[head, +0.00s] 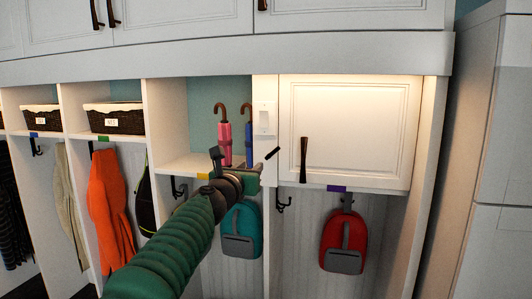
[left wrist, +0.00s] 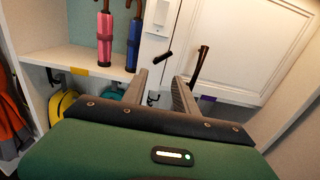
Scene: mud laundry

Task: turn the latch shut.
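The latch (head: 272,153) is a small black bar on the white post left of the small cabinet door (head: 350,128). It is tilted, its right end higher, and it also shows in the left wrist view (left wrist: 163,57). The door looks closed and has a dark upright handle (head: 304,160) near its left edge. My left gripper (head: 258,172) is just below and left of the latch in the head view. In the left wrist view its two fingers (left wrist: 160,78) are apart with nothing between them, and the latch appears just beyond their tips. My right gripper is out of view.
A light switch (head: 264,119) is on the post above the latch. A pink umbrella (head: 224,140) and a blue umbrella (head: 249,140) stand in the cubby to the left. A teal backpack (head: 241,232) and a red backpack (head: 343,240) hang below.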

